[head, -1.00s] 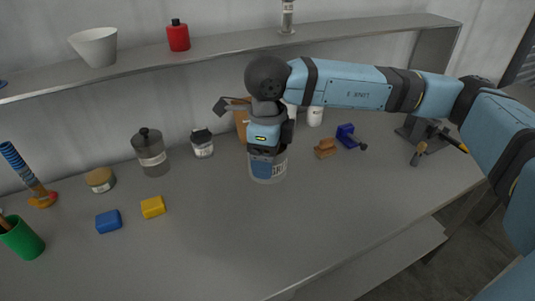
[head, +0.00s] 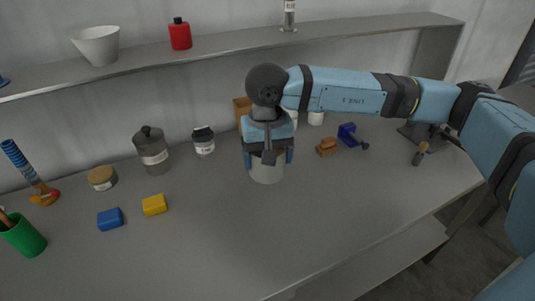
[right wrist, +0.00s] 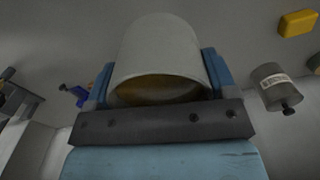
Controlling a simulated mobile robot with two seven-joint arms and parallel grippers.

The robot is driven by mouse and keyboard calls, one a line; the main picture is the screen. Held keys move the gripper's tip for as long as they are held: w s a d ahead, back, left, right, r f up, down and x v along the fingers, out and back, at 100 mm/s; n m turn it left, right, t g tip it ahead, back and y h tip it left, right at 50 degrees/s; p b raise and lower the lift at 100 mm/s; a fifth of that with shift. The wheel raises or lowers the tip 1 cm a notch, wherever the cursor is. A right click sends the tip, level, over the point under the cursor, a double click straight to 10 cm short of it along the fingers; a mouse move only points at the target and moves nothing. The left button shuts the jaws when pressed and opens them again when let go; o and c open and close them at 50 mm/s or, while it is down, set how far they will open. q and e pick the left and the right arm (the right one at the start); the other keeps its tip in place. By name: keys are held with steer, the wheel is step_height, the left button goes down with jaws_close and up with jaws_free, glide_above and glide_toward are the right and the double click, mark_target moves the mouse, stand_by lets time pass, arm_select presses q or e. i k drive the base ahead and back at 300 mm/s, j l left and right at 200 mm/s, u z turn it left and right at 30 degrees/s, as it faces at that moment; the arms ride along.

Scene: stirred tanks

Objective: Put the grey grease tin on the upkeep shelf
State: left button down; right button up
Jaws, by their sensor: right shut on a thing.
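The grey grease tin (head: 266,172) is a light grey cylinder near the middle of the worktop. My right gripper (head: 267,158) comes down from above and is shut on it, one blue finger on each side. In the right wrist view the tin (right wrist: 165,45) fills the space between the fingers, and a yellow-brown inside shows at its open end. Whether its base touches the worktop I cannot tell. A long raised shelf (head: 225,52) runs along the back wall; no label on it can be read. My left gripper is not in view.
The shelf holds a white bowl (head: 97,45), a red bottle (head: 180,35) and a labelled bottle (head: 289,14), with gaps between. Left of the tin stand a lidded grey jar (head: 152,152) and a small dark-lidded jar (head: 203,142). The front of the worktop (head: 240,235) is clear.

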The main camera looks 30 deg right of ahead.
mark_target(148, 58)
steer(key=u, duration=0.4)
steer(key=l+u, duration=0.1)
steer(key=u, duration=1.1)
steer(key=k+l, duration=0.45)
steer(key=l, duration=0.1)
